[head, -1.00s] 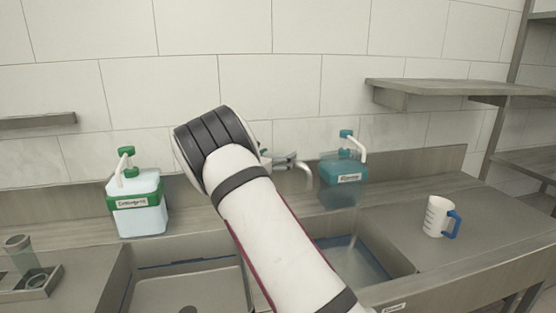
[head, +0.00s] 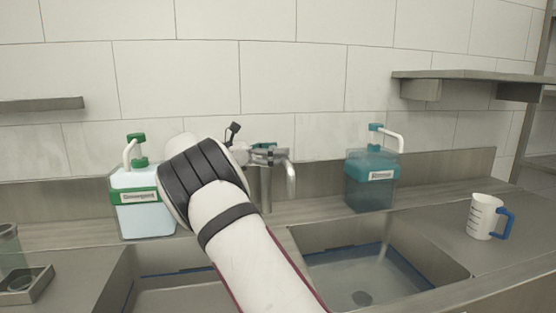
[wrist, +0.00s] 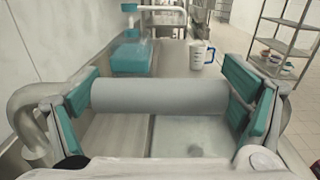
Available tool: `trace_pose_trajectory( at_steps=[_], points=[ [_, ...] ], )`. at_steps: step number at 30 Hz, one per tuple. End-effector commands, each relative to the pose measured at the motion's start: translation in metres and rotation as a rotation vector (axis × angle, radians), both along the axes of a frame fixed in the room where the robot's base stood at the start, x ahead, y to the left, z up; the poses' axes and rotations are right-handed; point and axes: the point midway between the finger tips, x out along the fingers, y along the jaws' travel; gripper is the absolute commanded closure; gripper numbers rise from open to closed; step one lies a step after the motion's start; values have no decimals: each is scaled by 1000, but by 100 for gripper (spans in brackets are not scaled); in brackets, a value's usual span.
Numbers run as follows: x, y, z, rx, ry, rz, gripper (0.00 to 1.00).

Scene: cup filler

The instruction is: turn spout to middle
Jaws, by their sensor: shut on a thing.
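The metal spout (head: 290,180) of the tap bends down at the right of its upright column (head: 265,188), against the back wall. Its outlet hangs near the left edge of the right basin. My gripper (head: 264,154) is at the tap's top, mostly behind my wrist. In the wrist view my gripper (wrist: 160,97) has its teal pads at both ends of a smooth grey cylinder, which looks like the spout (wrist: 158,96). A curved metal pipe shows behind the left finger. My arm hides part of the tap.
A green-and-white dispenser (head: 144,210) stands left of my wrist, partly covered. A teal dispenser (head: 371,182) stands right of the tap. A white measuring jug with blue handle (head: 484,217) is on the right counter. The right basin (head: 360,270) is in front; a shelf (head: 470,76) juts out above right.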

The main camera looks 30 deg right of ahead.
Motion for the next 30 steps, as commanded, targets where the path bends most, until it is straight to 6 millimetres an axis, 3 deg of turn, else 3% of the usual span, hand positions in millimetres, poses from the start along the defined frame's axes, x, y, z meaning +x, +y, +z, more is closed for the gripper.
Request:
trace_pose_trajectory(
  at_steps=[20, 21, 30],
  points=[
    [1, 2, 1, -3, 0, -47, 59],
    [1, 1, 1, -3, -1, -47, 0],
    [1, 2, 1, -2, 0, -46, 0]
  ],
)
